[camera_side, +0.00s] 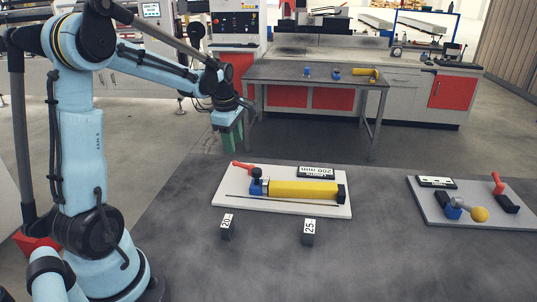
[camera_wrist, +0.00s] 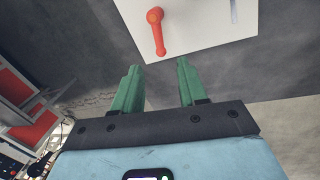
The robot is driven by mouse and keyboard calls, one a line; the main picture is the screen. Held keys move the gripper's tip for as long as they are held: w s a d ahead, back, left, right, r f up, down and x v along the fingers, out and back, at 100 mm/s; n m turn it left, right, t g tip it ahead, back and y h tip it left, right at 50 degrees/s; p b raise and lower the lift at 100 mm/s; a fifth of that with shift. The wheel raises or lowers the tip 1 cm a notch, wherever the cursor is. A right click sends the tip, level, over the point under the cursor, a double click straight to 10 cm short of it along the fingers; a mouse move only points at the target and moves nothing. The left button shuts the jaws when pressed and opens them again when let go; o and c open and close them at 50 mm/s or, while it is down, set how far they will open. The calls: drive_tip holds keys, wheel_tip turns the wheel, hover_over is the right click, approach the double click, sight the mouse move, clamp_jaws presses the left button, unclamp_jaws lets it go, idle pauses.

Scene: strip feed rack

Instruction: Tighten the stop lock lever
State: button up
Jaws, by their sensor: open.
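A red lever (camera_side: 243,166) lies at the back left of the white plate (camera_side: 222,196), beside a black knob (camera_side: 256,173) and a blue block (camera_side: 256,187). It also shows in the wrist view as an orange-red lever (camera_wrist: 157,32), beyond and between my fingertips. My gripper (camera_side: 232,150), with green fingers, hangs in the air near the plate's back left corner, above and behind the lever. In the wrist view my gripper (camera_wrist: 158,66) is open and empty, apart from the lever. I cannot tell whether the lever is tight.
A yellow cylinder (camera_side: 300,189) and a thin rod (camera_side: 275,200) lie along the white plate, with a "200 mm" label (camera_side: 316,172) behind. Blocks marked 20 (camera_side: 227,229) and 25 (camera_side: 308,234) stand in front. A grey plate (camera_side: 440,214) at right carries another red lever (camera_side: 498,184).

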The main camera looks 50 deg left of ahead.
sight(237, 163)
drive_tip(key=f, duration=0.2)
drive_tip(key=w+f, duration=0.1)
drive_tip(key=f, duration=0.4)
drive_tip(key=shift+w+a+f, duration=0.15)
drive_tip(key=shift+a+f, duration=0.2)
drive_tip(key=shift+a, duration=0.05)
clamp_jaws()
